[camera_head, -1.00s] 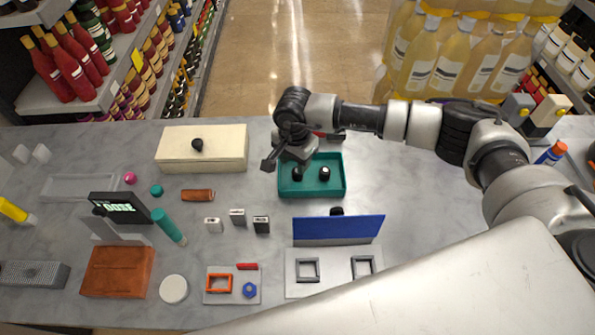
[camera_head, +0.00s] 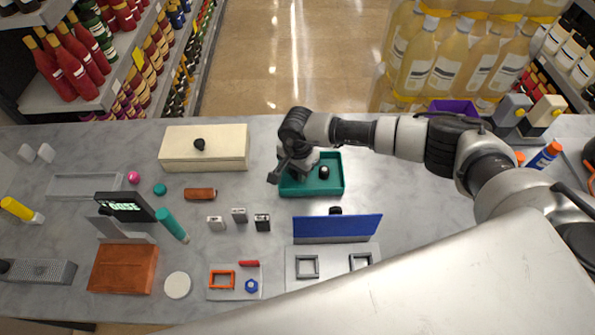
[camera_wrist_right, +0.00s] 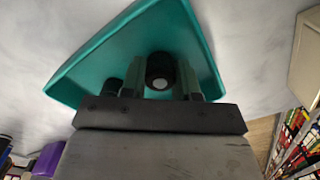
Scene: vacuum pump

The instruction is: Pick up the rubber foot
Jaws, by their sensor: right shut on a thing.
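The teal tray (camera_head: 338,187) stands on the grey counter and holds small black rubber feet. My right gripper (camera_head: 297,172) is down in the left part of the tray. In the right wrist view, its two fingers (camera_wrist_right: 160,82) are closed on one rubber foot (camera_wrist_right: 160,66), a black cylinder with a pale end. That foot is hidden behind the gripper in the head view. A second rubber foot (camera_head: 325,172) stands in the tray to the right of the gripper. It shows partly in the right wrist view (camera_wrist_right: 110,87), left of the fingers. My left gripper is not in view.
A blue upright panel (camera_head: 338,227) stands in front of the tray. A cream box (camera_head: 205,155) with a black knob is at the left.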

